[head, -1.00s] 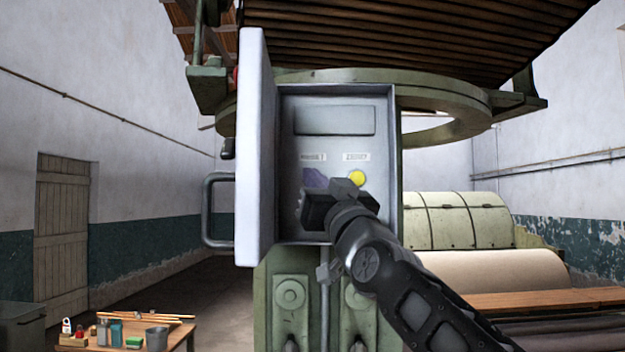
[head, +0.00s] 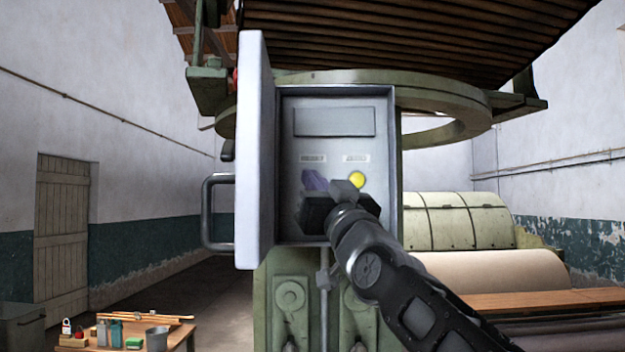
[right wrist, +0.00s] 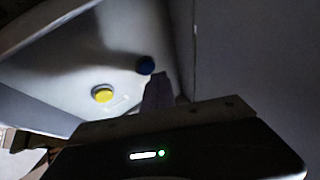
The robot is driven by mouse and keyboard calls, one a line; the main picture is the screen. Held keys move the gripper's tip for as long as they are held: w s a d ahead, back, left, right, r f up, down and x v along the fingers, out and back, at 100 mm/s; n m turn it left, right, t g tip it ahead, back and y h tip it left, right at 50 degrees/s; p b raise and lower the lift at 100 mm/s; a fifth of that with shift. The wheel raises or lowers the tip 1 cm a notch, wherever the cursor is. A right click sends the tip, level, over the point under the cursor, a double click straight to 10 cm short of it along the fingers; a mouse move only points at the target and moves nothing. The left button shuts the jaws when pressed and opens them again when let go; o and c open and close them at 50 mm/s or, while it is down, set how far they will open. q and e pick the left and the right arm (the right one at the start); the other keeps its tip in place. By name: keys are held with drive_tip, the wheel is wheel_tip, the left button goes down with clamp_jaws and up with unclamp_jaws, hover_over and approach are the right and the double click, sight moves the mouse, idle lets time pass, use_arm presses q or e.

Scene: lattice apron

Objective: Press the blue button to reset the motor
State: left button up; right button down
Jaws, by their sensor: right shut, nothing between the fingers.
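The blue button (right wrist: 146,65) shows dark and round in the right wrist view, on the panel inside the open grey box (head: 391,150). The yellow button (head: 357,179) is to its right in the head view, and it also shows in the right wrist view (right wrist: 102,93). My right gripper (head: 316,181) is shut and empty in front of the panel's left side, hiding the blue button in the head view. In the right wrist view its fingers (right wrist: 158,88) end close beside the blue button; I cannot tell whether they touch it. My left gripper is out of view.
The box's door (head: 254,150) stands open at the left, with a bar handle (head: 208,212). A blank rectangular plate (head: 334,122) and two small labels are above the buttons. A low table (head: 182,328) with small items stands at the lower left.

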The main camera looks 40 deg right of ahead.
drive_tip(key=shift+s+a, duration=0.1)
drive_tip(key=shift+s, duration=0.05)
drive_tip(key=s+a, duration=0.1)
drive_tip(key=s, duration=0.1)
drive_tip(key=s+a, duration=0.1)
drive_tip(key=a, duration=0.1)
drive_tip(key=shift+s, duration=0.4)
idle(1.0)
